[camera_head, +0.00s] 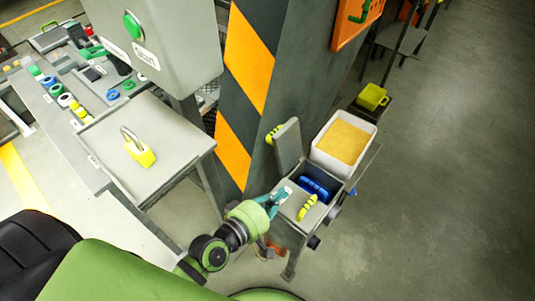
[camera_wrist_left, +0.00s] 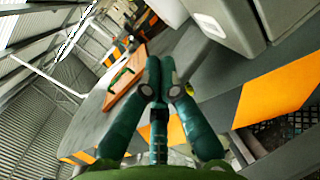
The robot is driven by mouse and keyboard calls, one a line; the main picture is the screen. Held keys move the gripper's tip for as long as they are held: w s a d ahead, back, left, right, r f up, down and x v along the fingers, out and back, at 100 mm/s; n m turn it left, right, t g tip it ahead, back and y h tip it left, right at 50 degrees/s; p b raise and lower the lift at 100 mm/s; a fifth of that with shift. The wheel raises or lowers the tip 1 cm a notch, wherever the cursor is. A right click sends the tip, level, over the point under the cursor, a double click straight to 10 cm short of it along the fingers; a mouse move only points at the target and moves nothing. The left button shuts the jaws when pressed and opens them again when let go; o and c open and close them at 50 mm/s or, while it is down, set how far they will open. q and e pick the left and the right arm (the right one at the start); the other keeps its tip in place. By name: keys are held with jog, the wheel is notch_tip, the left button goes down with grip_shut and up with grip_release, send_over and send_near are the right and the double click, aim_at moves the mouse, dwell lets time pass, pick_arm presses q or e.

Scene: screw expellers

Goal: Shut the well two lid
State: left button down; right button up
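A grey two-well box (camera_head: 276,203) stands beside the striped column. One well (camera_head: 328,184) is open, with a blue object (camera_head: 314,187) inside. Its grey lid (camera_head: 287,145) stands upright at the back, with a yellow handle (camera_head: 272,134) on its far side. The nearer well is covered by a flat lid with a yellow handle (camera_head: 307,207). I cannot read which well is number two. My left gripper (camera_head: 279,194) is at the covered lid's left edge, below the raised lid; contact is unclear. In the left wrist view its fingers (camera_wrist_left: 161,68) are together and empty. My right gripper is out of view.
A white bin (camera_head: 317,150) of tan material stands behind the open well. A yellow container (camera_head: 371,97) is farther back. The orange-striped column (camera_head: 262,100) rises close behind the raised lid. A grey stand with a padlock (camera_head: 140,152) is at left. The right floor is clear.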

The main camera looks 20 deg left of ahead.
aim_at(276, 154)
pick_arm(q)
jog(key=w+a+n+t+y, duration=0.25)
jog(key=a+n+y, duration=0.35)
jog(key=n, duration=0.4)
jog(key=w+f, duration=0.1)
jog(key=w, duration=0.8)
jog(key=shift+a+t+h+p, duration=0.3)
jog(key=shift+a+t+p, duration=0.1)
jog(key=shift+a+t, duration=0.05)
jog(key=d+m, duration=0.1)
jog(key=d+r+m+t, duration=0.1)
jog(key=shift+s+d+m+b, duration=0.1)
jog(key=shift+s+m+b, duration=0.25)
jog(key=shift+s+m, duration=0.05)
